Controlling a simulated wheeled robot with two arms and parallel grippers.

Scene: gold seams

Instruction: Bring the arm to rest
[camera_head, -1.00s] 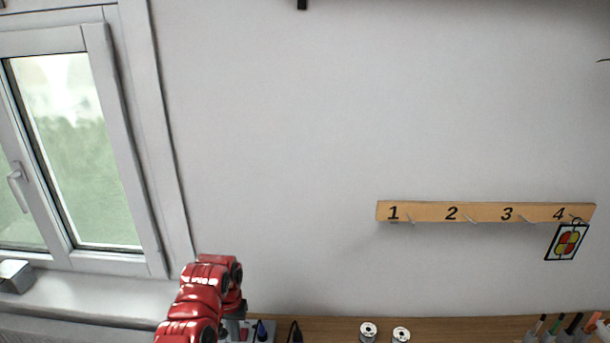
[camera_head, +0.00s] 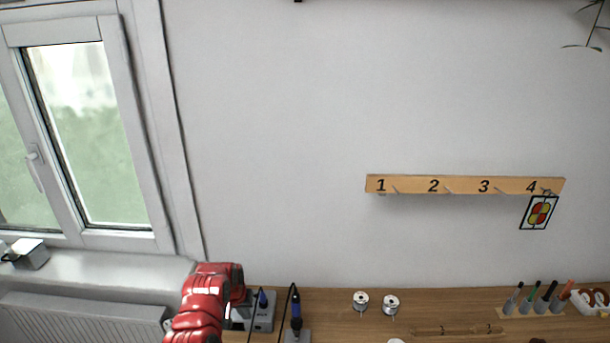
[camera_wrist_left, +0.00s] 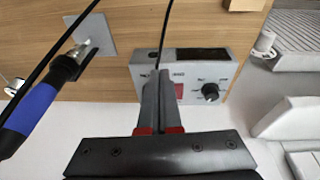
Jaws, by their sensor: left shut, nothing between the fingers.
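My left arm (camera_head: 205,305), red and segmented, comes up from the bottom edge at left of centre in the head view. It is bent above the left end of the workbench. My left gripper (camera_wrist_left: 159,88) shows in the left wrist view, with its two dark fingers together and nothing between them. It points towards the grey station box with a red switch and black knob (camera_wrist_left: 208,80). I cannot tell the gap between fingertips and box. My right arm and gripper are in neither view.
The wooden workbench (camera_head: 335,325) carries two spools (camera_head: 361,300) and a pen holder (camera_head: 530,310). A blue-handled tool (camera_wrist_left: 32,112) and black cables are close to the left gripper. A numbered hook rail (camera_head: 460,185) holds a patterned tag (camera_head: 539,212) at hook 4. A window and radiator are left.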

